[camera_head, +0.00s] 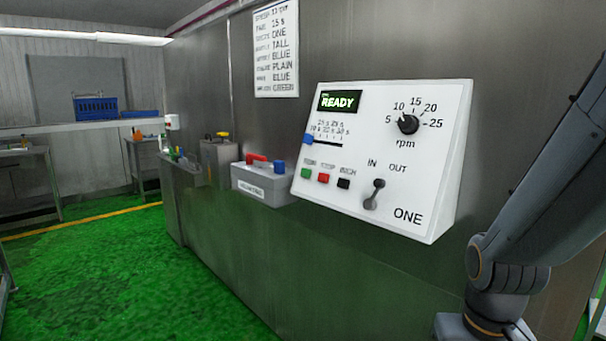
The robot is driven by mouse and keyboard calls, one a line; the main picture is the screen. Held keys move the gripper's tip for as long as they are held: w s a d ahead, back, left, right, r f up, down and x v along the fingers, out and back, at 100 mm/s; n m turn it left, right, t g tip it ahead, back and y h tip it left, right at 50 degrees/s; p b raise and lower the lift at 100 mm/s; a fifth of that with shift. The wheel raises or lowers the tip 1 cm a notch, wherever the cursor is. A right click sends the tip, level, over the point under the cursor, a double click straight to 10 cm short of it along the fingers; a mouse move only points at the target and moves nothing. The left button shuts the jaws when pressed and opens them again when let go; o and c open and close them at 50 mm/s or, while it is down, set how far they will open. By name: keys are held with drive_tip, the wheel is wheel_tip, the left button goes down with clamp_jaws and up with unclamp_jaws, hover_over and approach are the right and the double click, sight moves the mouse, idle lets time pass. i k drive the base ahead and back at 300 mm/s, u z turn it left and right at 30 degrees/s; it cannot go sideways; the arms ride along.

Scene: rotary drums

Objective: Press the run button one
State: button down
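The white control panel marked ONE (421,155) is fixed to the front of a metal cabinet, right of centre. Its green button (306,173) is at the lower left of the panel; the small label above it is blurred but looks like RUN. A red button (324,178) and a black button (344,184) sit to its right. The display (340,101) reads READY. My arm shows at the right edge, but my gripper is out of view. Nothing touches the buttons.
The panel also has an rpm dial (408,124), an IN/OUT lever (374,195) and a slider with a blue knob (308,139). A grey box with a red handle (262,181) stands left of the panel. The green floor (110,265) at left is clear.

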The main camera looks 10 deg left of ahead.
sight(306, 172)
drive_tip(key=u, duration=0.85)
drive_tip(key=k, duration=1.05)
drive_tip(key=u, duration=0.85)
drive_tip(key=k, duration=0.3)
drive_tip(key=u, duration=0.55)
drive_tip(key=i, duration=1.25)
drive_tip(key=z, duration=0.35)
drive_tip(key=i, duration=0.95)
drive_tip(key=z, duration=1.45)
drive_tip(key=i, duration=0.55)
drive_tip(key=z, duration=0.5)
